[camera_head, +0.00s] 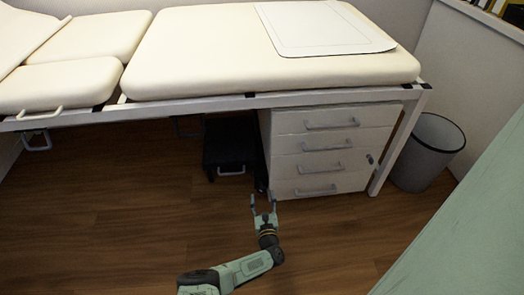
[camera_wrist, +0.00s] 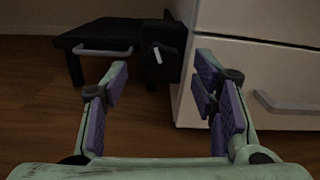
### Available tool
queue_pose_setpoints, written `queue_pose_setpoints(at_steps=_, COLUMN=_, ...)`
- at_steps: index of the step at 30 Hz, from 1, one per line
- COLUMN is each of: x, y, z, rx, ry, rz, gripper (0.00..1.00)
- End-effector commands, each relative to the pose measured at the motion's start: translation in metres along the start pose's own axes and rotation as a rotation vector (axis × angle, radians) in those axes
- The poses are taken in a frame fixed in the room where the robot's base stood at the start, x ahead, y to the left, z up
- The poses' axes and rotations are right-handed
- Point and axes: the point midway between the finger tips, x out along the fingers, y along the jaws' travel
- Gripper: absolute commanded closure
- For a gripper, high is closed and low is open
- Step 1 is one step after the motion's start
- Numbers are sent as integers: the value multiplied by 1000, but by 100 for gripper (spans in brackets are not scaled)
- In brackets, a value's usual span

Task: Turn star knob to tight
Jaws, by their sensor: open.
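A dark knob (camera_wrist: 162,58) with a pale pointer mark sits on a black upright block (camera_wrist: 176,70) in the wrist view. The block stands between a low black stool and the white drawer cabinet. Its lobes and any tight marking are too dark to read. In the head view the block is a small dark shape by the cabinet's left edge, and the knob cannot be made out. My gripper (camera_head: 264,200) is open and empty, low over the floor in front of the block. In the wrist view its fingers (camera_wrist: 160,82) spread either side of the knob, apart from it.
The black stool (camera_head: 228,140) with a grey handle is left of the block. The drawer cabinet (camera_head: 333,148) is close on the right, its handles sticking out. The padded couch (camera_head: 250,55) overhangs both. A grey bin (camera_head: 425,152) stands far right. Floor (camera_head: 120,230) at left is clear.

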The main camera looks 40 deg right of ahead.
Motion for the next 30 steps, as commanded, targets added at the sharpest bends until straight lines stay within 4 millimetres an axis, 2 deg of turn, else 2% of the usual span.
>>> queue_pose_setpoints(at_steps=3, x=15, y=0, z=-2, rx=1, ry=0, rz=-1, gripper=47)
queue_pose_setpoints(at_steps=6, x=21, y=0, z=-1, rx=1, ry=0, rz=-1, gripper=47)
queue_pose_setpoints(at_steps=16, x=24, y=0, z=0, rx=0, ry=1, rz=0, gripper=48)
queue_pose_setpoints(at_steps=30, x=24, y=0, z=0, rx=0, ry=1, rz=0, gripper=79)
